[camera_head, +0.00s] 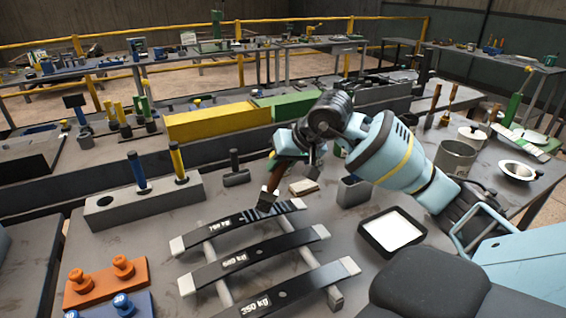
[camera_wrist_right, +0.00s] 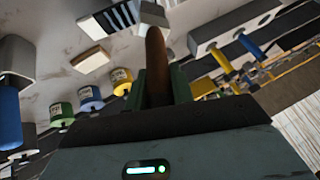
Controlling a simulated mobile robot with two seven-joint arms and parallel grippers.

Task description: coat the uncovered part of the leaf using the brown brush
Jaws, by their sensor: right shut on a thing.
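The brown brush (camera_head: 273,180) is held by my right gripper (camera_head: 280,160), which is shut on its handle. In the right wrist view the brush handle (camera_wrist_right: 157,60) stands between the fingers. My left gripper is not in view.
A grey block (camera_head: 145,205) with blue- and yellow-handled tools stands behind left. A black-rimmed white tray (camera_head: 392,232) lies right of the rack. A hammer (camera_head: 236,170) and small pale block (camera_head: 303,187) are near the brush. An orange knobbed block (camera_head: 105,283) sits front left.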

